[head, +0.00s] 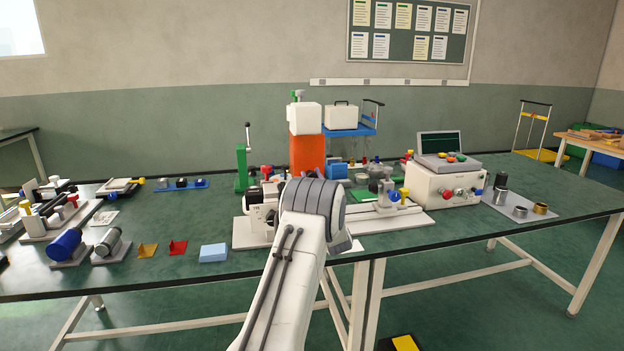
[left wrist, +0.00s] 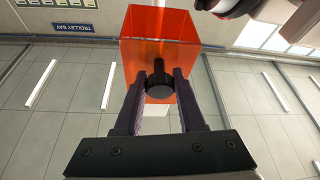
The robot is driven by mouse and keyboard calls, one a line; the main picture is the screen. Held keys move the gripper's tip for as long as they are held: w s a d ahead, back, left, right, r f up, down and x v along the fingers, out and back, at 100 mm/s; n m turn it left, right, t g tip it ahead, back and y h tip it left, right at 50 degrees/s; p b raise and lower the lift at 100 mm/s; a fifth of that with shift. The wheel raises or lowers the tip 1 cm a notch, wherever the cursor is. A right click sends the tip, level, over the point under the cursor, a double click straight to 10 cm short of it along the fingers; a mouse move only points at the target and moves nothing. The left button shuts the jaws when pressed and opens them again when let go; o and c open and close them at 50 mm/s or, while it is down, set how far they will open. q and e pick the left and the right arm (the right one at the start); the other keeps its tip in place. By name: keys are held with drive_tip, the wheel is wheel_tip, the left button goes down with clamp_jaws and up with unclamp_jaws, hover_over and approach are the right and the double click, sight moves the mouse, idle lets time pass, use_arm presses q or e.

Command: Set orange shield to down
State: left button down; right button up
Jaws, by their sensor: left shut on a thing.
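The orange shield (head: 306,155) stands upright above the small lathe at mid-table in the head view. In the left wrist view the translucent orange shield (left wrist: 160,45) fills the upper middle, with a black knob (left wrist: 160,82) at its near edge. My left gripper (left wrist: 160,76) has its two dark fingers shut on the knob, one on each side. In the head view my left arm covers the fingers and the knob. The lathe (head: 262,203) is partly hidden behind that arm. My right gripper is in neither view.
A cream control box (head: 442,184) stands right of the lathe. A green lever stand (head: 242,168) is to its left. Several fixtures crowd the far left. The front right table is clear.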

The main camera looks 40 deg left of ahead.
use_arm(q)
drive_tip(key=shift+f, duration=0.35)
drive_tip(key=c, duration=0.8)
unclamp_jaws()
drive_tip(key=o, duration=0.3)
drive_tip(key=shift+r, duration=0.1)
drive_tip(key=shift+s, duration=0.1)
drive_tip(key=v, duration=1)
drive_tip(key=shift+d+b, duration=0.15)
drive_tip(key=shift+b, duration=0.3)
